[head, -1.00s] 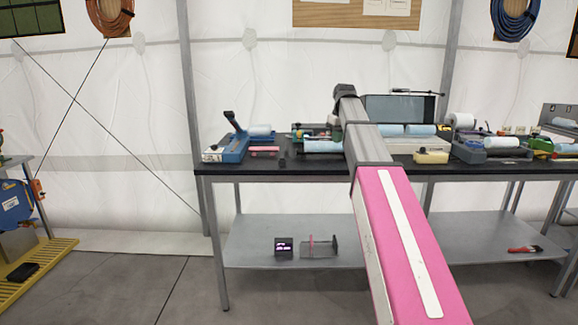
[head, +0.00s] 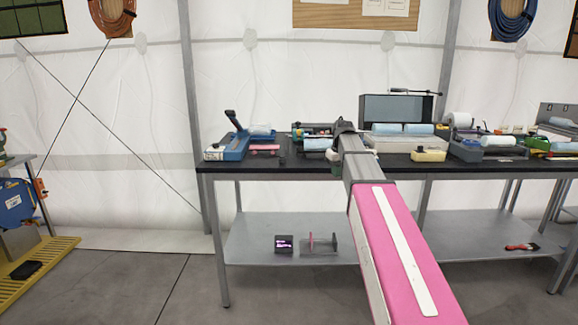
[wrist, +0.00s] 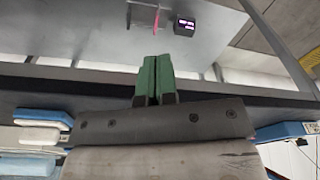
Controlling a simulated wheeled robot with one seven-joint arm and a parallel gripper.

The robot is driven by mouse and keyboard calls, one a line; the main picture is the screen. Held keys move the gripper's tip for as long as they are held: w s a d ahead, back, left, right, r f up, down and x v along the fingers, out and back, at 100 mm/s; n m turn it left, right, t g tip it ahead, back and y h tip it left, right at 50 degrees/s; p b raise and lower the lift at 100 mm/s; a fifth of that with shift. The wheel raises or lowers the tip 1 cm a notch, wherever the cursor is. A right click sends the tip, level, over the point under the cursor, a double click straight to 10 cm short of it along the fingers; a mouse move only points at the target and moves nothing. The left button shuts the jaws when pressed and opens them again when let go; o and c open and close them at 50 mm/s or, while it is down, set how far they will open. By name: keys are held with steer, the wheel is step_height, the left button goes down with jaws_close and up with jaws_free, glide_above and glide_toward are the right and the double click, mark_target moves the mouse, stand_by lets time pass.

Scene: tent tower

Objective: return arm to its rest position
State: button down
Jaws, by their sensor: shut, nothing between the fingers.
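My gripper (wrist: 153,80) shows in the wrist view as two green fingers pressed together with nothing between them. The wrist view looks past the table's dark edge toward the lower shelf, with the picture upside down. In the head view my pink and grey arm reaches forward to the black-topped workbench (head: 270,168), its far end by the bench's front edge. The fingers are hard to make out there.
A blue device (head: 232,148), a grey box (head: 400,108) and light blue rolls (head: 388,129) stand on the bench. The lower shelf (head: 260,232) holds a small dark display box (head: 284,243) and a red-handled tool (head: 522,247).

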steer(key=s+f+m, duration=0.2)
steer(key=s+f, duration=1.1)
steer(key=f, duration=0.3)
steer(key=s+f+m+g, duration=0.1)
steer(key=s+f+m, duration=0.1)
steer(key=s+f, duration=1.1)
step_height(320, 180, down, 4)
steer(key=shift+s+r+m+h, duration=0.2)
steer(key=shift+m+h, duration=0.1)
